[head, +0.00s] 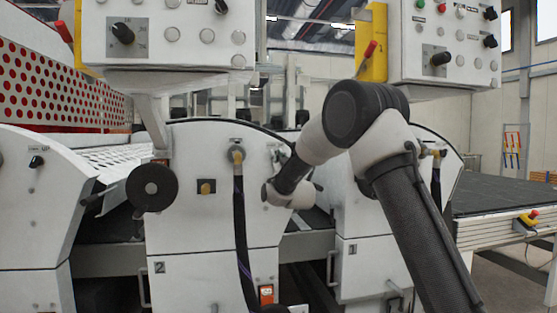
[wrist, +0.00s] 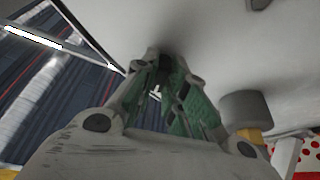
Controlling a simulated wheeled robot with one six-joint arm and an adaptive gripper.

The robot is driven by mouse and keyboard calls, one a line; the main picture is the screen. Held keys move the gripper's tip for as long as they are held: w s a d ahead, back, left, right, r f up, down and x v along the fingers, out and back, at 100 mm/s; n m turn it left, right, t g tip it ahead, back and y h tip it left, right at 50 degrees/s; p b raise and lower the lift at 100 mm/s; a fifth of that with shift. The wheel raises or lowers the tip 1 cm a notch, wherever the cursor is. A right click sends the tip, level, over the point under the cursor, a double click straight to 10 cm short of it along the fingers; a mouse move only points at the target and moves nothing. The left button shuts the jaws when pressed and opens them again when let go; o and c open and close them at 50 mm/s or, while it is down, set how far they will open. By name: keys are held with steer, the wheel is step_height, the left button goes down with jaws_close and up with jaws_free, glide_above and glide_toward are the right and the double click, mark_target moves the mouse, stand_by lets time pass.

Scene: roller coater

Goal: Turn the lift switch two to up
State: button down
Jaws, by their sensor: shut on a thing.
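Lift switch two cannot be made out clearly. The white machine unit marked 2 (head: 205,240) stands in the middle of the head view. My arm reaches across to the upper right of its front, and my wrist covers part of that face. In the wrist view my gripper (wrist: 162,78) has its green-padded fingers right up against a pale panel (wrist: 215,45). The fingers are closed on a small dark knob, taken as lift switch two, mostly hidden between them. Its exact angle cannot be read.
A black round handwheel (head: 152,187) and a dark hose (head: 239,215) with a yellow fitting are left of my wrist. Control boxes (head: 165,45) hang above. Unit 1 (head: 365,225) stands to the right, partly behind my arm. A dark conveyor (head: 500,197) lies further right.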

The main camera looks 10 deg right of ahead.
steer(key=shift+a+m+g+h, duration=0.15)
steer(key=shift+m+h, duration=0.8)
steer(key=shift+m, duration=0.95)
steer(key=shift+m+g+h, duration=0.1)
steer(key=shift+m+h, duration=0.9)
steer(key=shift+m, duration=0.9)
steer(key=shift+a+m+g+h, duration=0.15)
steer(key=shift+m+h, duration=0.8)
steer(key=shift+m, duration=0.95)
steer(key=shift+d+m, duration=0.15)
steer(key=shift+m, duration=0.15)
steer(key=c, duration=1.5)
jaws_free()
steer(key=shift+o, duration=0.2)
